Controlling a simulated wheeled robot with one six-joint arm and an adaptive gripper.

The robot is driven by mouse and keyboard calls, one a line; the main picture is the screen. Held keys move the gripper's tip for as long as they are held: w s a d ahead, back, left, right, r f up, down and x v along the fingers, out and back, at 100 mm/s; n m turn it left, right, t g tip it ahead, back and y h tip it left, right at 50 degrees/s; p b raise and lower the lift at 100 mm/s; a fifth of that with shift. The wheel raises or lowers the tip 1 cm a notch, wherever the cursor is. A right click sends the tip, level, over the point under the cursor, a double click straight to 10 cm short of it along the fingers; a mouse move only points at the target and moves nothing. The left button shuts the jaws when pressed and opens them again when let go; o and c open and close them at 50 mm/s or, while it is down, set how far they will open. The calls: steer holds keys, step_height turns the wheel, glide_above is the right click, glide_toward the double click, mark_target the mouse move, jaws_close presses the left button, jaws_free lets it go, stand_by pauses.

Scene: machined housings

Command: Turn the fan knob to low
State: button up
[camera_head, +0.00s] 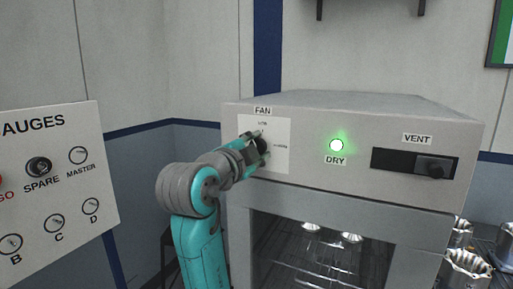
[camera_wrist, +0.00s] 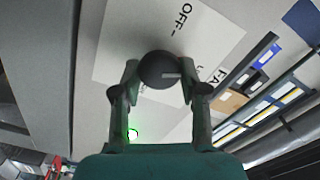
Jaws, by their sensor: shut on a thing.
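The fan knob (camera_head: 263,146) is a round black knob on a white plate on the front of the grey oven-like cabinet. My gripper (camera_head: 257,142) reaches it from the left and partly hides it. In the wrist view the fan knob (camera_wrist: 160,66) sits between the fingertips of my gripper (camera_wrist: 160,78), which is shut on it. Its white mark points right, towards the FAN label side and a partly hidden label starting with L. In the head view the low label (camera_head: 262,124) is above the knob. The OFF label (camera_wrist: 181,18) shows in the wrist view.
A lit green DRY lamp (camera_head: 336,145) and a VENT slider (camera_head: 434,167) are to the right on the cabinet (camera_head: 350,108). A gauge board (camera_head: 50,190) stands at the left. Metal housings (camera_head: 465,270) stand at the lower right.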

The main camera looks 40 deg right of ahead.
steer(key=m, duration=0.5)
steer(key=shift+f, duration=0.15)
steer(key=shift+m, duration=0.3)
stand_by(0.3)
steer(key=o, duration=1.1)
steer(key=shift+a, duration=0.15)
steer(key=v, duration=1.1)
steer(key=shift+s+a, duration=0.2)
steer(key=shift+a, duration=0.15)
